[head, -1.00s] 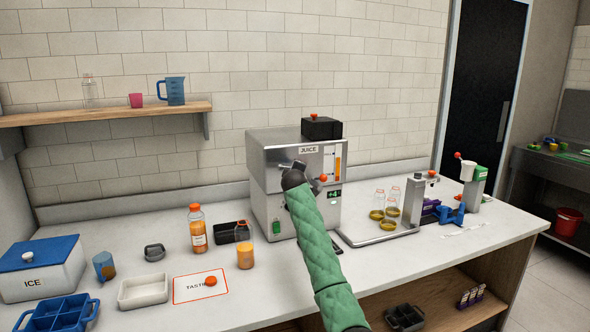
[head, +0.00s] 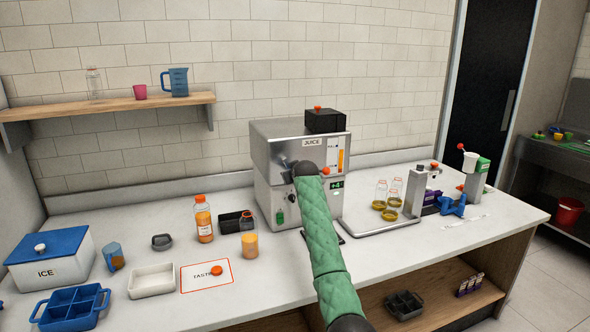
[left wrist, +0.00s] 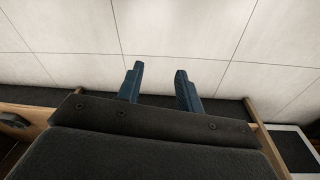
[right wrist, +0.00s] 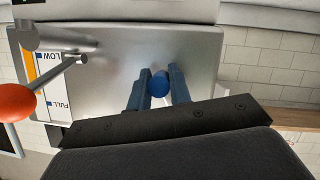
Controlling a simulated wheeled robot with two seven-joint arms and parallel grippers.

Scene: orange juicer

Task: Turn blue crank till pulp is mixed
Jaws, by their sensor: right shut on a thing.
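The steel juice machine (head: 270,150) stands on the counter against the tiled wall, with a level gauge (head: 341,160) on its front. The blue crank knob (right wrist: 160,84) shows in the right wrist view between the two fingers of my right gripper (right wrist: 158,88), which is shut on it. The pulp cannot be seen.
An orange ball-ended lever (right wrist: 14,103) and a metal spout (right wrist: 60,40) lie left of my right gripper. Two juice bottles (head: 203,220) and a white tray (head: 152,281) stand left of the machine.

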